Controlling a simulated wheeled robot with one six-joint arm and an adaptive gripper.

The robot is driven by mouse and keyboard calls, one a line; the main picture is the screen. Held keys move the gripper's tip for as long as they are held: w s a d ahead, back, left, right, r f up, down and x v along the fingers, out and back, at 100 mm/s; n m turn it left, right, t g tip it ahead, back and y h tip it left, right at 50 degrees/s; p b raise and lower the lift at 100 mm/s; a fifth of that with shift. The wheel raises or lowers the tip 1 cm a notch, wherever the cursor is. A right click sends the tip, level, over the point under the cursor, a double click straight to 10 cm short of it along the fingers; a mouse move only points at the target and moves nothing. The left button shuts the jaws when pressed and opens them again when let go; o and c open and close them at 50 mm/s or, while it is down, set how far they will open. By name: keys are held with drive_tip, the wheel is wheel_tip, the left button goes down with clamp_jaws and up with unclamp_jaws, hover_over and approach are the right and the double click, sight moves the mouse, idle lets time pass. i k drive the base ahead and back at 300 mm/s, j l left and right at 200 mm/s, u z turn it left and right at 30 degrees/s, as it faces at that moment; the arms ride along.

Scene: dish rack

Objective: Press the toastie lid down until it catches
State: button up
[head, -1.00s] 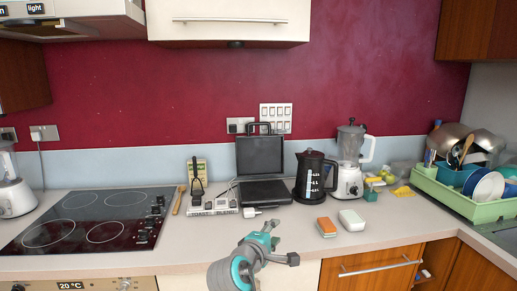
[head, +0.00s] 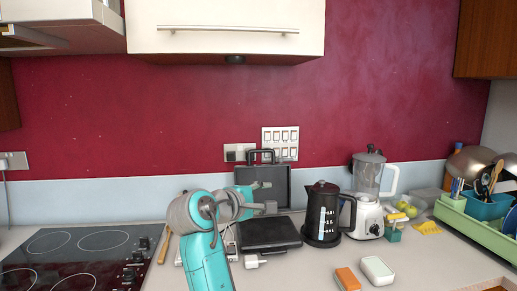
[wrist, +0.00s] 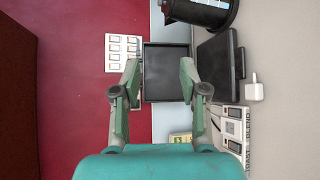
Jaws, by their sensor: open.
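The black toastie maker stands open on the counter. Its lid (head: 278,180) is upright with a handle on top, and its flat base (head: 268,236) lies in front. In the wrist view the picture is turned sideways; the lid (wrist: 165,72) shows between my fingers and the base (wrist: 216,66) is to the right. My gripper (head: 264,197) is open and empty. It is in front of the lid and above the base, overlapping the lid's lower left in the head view. I cannot tell whether it touches the lid. My arm hides part of the counter left of the base.
A black kettle (head: 323,226) stands close to the right of the base, with a blender (head: 368,200) beyond it. A white plug (head: 252,263), an orange sponge (head: 347,280) and a white dish (head: 377,270) lie in front.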

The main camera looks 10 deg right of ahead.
sight(279, 174)
drive_tip(key=i, duration=1.3)
